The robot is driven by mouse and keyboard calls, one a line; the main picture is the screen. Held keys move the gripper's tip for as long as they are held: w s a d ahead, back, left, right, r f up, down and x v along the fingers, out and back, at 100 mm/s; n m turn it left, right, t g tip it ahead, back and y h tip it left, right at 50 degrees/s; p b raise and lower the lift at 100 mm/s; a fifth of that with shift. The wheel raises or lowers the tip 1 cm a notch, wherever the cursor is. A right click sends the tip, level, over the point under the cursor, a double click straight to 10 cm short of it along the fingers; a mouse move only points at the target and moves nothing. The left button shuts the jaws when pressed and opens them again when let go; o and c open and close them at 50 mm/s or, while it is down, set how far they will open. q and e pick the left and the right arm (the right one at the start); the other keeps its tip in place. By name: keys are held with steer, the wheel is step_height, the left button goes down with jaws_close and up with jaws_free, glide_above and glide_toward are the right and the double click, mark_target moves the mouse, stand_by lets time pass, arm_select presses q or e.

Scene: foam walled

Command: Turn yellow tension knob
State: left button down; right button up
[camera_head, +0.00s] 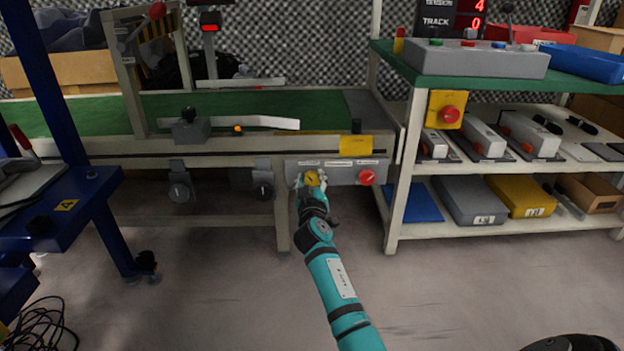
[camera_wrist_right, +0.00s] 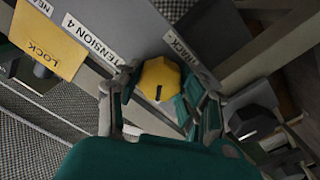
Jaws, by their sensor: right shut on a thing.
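The yellow tension knob (camera_head: 312,177) is on the grey control panel (camera_head: 338,172) at the front of the conveyor bench. In the right wrist view the knob (camera_wrist_right: 160,82) shows a short dark mark on its face, beside a label reading "TENSION 4". My right gripper (camera_head: 311,181) reaches the knob from below and is shut on it. In the right wrist view its fingers (camera_wrist_right: 160,100) sit on both sides of the knob. A display (camera_head: 452,16) at the top reads TENSION 4 and TRACK 0. My left gripper is not in view.
A shelf unit (camera_head: 400,170) stands close on the right, a blue cart (camera_head: 90,185) on the left. The floor between is clear.

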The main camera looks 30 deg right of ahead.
steer(key=shift+n, duration=0.6)
steer(key=o, duration=1.2)
step_height(320, 180, up, 10)
steer(key=shift+r, duration=0.1)
